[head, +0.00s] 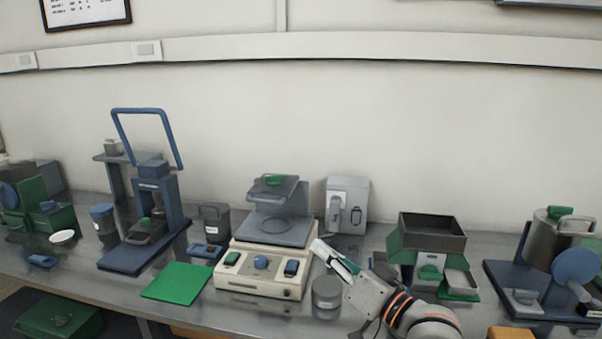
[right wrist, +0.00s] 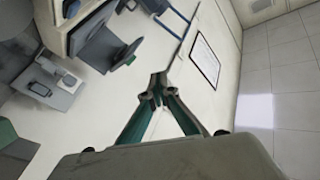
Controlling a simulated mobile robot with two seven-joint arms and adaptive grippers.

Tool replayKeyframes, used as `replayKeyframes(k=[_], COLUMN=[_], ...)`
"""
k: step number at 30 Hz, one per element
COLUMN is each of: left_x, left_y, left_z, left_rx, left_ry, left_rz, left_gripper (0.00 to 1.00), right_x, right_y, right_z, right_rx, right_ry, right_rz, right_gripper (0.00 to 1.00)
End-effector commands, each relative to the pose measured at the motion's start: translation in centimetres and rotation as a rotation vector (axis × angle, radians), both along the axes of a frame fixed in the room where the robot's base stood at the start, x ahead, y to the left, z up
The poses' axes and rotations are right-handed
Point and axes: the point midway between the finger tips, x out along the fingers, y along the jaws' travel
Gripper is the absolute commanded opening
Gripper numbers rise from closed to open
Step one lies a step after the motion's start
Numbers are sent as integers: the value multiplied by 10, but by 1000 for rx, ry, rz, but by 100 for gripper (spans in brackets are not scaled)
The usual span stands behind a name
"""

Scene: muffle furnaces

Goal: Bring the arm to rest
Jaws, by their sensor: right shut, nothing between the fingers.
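My right gripper (head: 334,256) reaches in from the bottom right of the head view, just right of the cream device (head: 262,270) and above the bench. It is shut and empty. In the right wrist view its two green-sided fingers (right wrist: 158,84) meet at their tips, with the wall and bench equipment beyond them. The gripper holds nothing and seems clear of the things around it, though its exact gap to the cream device cannot be told. My left gripper does not show in either view.
A grey round container (head: 327,292) stands close below the right gripper. A grey-and-green box unit (head: 432,240) is to its right. A blue press stand (head: 150,215) and a green mat (head: 177,283) lie left.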

Motion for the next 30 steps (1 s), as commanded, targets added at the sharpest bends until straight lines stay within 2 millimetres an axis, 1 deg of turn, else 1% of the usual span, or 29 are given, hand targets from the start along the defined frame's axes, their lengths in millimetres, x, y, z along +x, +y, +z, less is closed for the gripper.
replayKeyframes(k=[1, 2, 3, 5, 6, 8, 9, 11, 12, 14, 15, 17, 18, 21, 24, 27, 30], left_x=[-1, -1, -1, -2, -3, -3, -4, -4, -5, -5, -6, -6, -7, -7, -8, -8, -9], left_y=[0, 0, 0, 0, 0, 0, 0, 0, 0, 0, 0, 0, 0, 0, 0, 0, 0], left_z=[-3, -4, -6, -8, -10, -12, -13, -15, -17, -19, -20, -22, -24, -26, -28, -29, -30], left_rx=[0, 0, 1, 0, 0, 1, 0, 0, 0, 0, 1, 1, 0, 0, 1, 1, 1], left_ry=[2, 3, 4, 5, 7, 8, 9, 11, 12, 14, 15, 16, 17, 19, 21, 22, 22], left_rz=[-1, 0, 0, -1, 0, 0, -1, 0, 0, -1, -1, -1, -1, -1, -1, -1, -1], left_gripper=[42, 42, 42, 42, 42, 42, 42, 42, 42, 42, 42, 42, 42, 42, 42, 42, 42], right_x=[-5, -8, -13, -22, -31, -45, -56, -75, -89, -112, -128, -154, -172, -213, -246, -267, -277], right_y=[-9, -14, -22, -33, -41, -53, -60, -72, -79, -91, -99, -110, -117, -134, -146, -153, -156], right_z=[-40, -60, -86, -125, -151, -188, -212, -247, -270, -303, -324, -354, -372, -409, -433, -447, -453], right_rx=[-34, -59, -93, -149, -190, -251, -293, -360, -406, -478, -527, -601, -648, -759, -844, -896, -920], right_ry=[29, 38, 51, 71, 87, 109, 126, 150, 167, 194, 211, 236, 253, 290, 315, 329, 335], right_rz=[-39, -63, -93, -135, -159, -193, -213, -239, -253, -272, -280, -288, -290, -288, -278, -269, -265], right_gripper=[0, 0, 0, 0, 0, 0, 0, 0, 0, 0, 0, 0, 0, 0, 0, 0, 0])
